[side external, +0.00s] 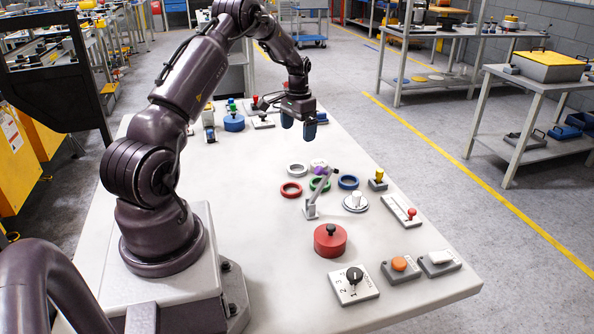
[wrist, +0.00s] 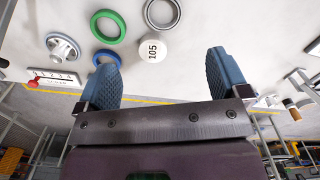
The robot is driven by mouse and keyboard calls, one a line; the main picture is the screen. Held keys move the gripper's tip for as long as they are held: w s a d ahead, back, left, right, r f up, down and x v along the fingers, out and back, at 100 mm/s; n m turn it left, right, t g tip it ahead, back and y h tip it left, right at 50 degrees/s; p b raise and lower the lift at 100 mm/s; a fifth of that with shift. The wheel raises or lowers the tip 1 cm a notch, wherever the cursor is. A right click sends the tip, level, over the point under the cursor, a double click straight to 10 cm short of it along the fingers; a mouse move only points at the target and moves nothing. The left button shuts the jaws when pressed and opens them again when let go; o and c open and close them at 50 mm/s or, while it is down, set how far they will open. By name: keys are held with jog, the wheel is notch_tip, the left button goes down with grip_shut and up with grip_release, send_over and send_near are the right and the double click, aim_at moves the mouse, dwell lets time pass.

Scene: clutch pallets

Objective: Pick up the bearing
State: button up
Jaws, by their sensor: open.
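A silver-grey ring (side external: 297,170), which looks like the bearing, lies flat on the white table at the back left of a group of coloured rings. It also shows at the top of the wrist view (wrist: 162,27), cut by the frame edge. My gripper (side external: 299,125) is open and empty, above the table and behind the rings in the side view. Its two blue fingers are spread wide in the wrist view (wrist: 166,78), with nothing between them. The ring lies beyond the fingertips and apart from them.
Close to the grey ring are a red ring (side external: 291,196), a green ring (side external: 314,187), a blue ring (side external: 348,182) and a small purple-and-white piece (side external: 318,162). A tilted lever (side external: 316,198) stands in front. Bare table lies left of the rings.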

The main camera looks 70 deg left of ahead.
send_over(297, 164)
jog(key=d, duration=0.2)
jog(key=shift+m, duration=0.4)
notch_tip(297, 164, down, 7)
jog(key=shift+s+d, duration=0.1)
jog(key=shift+d, duration=0.05)
jog(key=shift+s+f, duration=0.2)
jog(key=shift+f, duration=2.55)
jog(key=c, duration=1)
